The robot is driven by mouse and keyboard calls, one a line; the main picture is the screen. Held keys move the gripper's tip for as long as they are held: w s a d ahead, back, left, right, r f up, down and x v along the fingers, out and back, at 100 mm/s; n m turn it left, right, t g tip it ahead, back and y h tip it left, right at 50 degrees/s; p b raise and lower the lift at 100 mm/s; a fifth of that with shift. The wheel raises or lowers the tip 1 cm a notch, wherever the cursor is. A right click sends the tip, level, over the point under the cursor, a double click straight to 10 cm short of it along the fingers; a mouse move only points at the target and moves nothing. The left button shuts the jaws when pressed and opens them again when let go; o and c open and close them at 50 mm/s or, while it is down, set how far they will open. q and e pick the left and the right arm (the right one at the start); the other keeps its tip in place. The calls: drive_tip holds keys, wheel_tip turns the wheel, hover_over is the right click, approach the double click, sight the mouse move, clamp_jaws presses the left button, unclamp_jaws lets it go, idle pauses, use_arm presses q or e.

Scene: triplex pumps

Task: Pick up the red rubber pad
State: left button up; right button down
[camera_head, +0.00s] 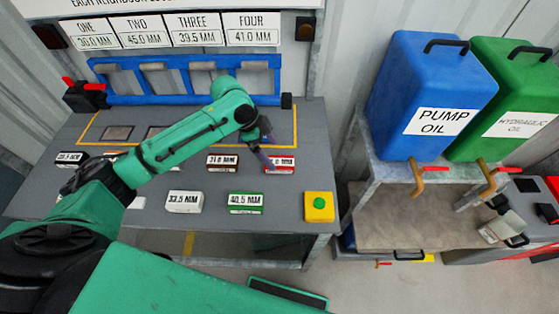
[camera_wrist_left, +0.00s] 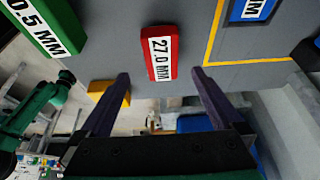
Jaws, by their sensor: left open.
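The red rubber pad (camera_wrist_left: 161,54) lies on the grey table, with a white label reading 27.0 MM. In the head view the pad (camera_head: 285,164) is partly hidden behind my left gripper (camera_head: 267,160). My left gripper (camera_wrist_left: 160,77) is open and empty. In the left wrist view its two dark fingers point toward the pad, one to each side of the pad's line. The pad's near end lies about level with the fingertips in the picture; I cannot tell how much height separates them. My right gripper is not in view.
A green block (camera_head: 246,204) labelled 40.5 MM, a white block (camera_head: 184,202) and a yellow button box (camera_head: 319,207) stand nearby on the table. A blue rack (camera_head: 140,100) stands at the back. Blue (camera_head: 425,85) and green (camera_head: 515,85) oil tanks are at the right.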

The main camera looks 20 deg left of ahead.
sight(279, 162)
use_arm(q)
drive_tip(key=p+x, duration=0.2)
drive_tip(key=x, duration=0.3)
drive_tip(key=shift+w+a+f, duration=0.1)
drive_tip(key=shift+f, duration=0.35)
drive_tip(key=shift+c, duration=0.9)
clamp_jaws()
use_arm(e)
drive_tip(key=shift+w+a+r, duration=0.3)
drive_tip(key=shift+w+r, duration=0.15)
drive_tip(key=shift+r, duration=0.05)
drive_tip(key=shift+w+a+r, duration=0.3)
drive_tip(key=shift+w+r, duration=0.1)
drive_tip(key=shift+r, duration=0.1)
